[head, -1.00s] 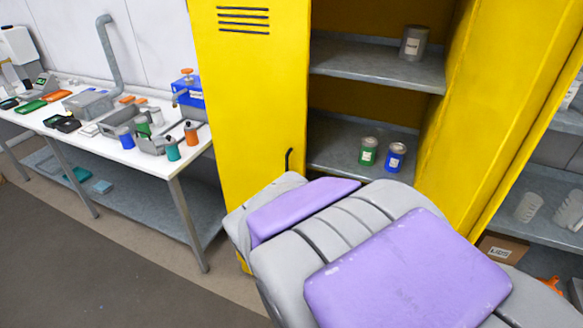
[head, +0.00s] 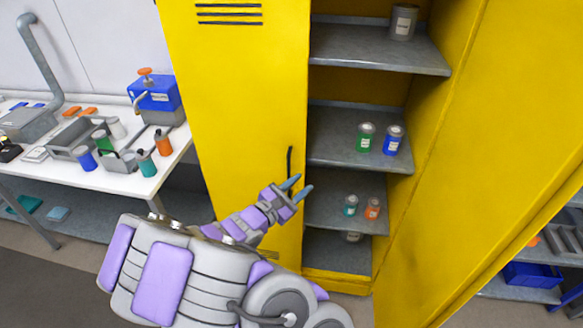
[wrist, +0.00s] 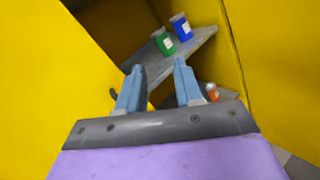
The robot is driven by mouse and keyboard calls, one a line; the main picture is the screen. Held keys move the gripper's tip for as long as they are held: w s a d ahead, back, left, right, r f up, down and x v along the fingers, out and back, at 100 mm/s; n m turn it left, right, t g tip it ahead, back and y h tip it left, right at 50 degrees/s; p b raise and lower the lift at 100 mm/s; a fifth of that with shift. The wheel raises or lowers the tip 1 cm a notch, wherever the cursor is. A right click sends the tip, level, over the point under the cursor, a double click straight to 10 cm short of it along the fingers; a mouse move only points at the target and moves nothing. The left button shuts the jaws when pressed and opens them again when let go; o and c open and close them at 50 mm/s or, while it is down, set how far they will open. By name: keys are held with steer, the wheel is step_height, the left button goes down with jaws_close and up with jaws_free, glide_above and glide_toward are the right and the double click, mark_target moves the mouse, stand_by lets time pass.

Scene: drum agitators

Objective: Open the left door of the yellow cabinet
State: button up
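The yellow cabinet (head: 440,150) stands ahead. Its left door (head: 235,100), with dark vent slots, covers the left half and looks closed. The thin black handle (head: 290,162) is upright near that door's right edge. My gripper (head: 304,184) is in front of the handle's lower end, slightly right of it, with its blue fingers spread. In the wrist view my gripper (wrist: 160,75) is open, with nothing between the fingers. A dark piece by the left finger there may be the handle. I cannot tell whether a finger touches it.
The right side is open, showing grey shelves (head: 345,150) with a green can (head: 365,137), a blue can (head: 393,140) and smaller cans. The open right door (head: 480,170) juts out at right. A white table (head: 125,183) with tools stands left. Floor shows at lower left (head: 50,290).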

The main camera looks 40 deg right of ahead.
steer(key=w+a+f+n+t+y, duration=0.2)
steer(key=w+a+f+n+t, duration=0.5)
steer(key=f, duration=0.3)
steer(key=n, duration=0.2)
glide_toward(288, 170)
steer(key=shift+y, duration=0.3)
steer(key=b+x, duration=0.1)
steer(key=x, duration=0.8)
steer(key=shift+s+d+r+b, duration=0.1)
steer(key=shift+d+b, duration=0.05)
steer(key=shift+b, duration=0.2)
steer(key=shift+w+d+r, duration=0.2)
steer(key=shift+w+d, duration=0.25)
steer(key=shift+w, duration=0.1)
steer(key=shift+d, duration=0.15)
steer(key=shift+d+f, duration=0.1)
steer(key=shift+d, duration=0.1)
steer(key=c, duration=0.3)
steer(key=shift+a, duration=0.15)
jaws_close()
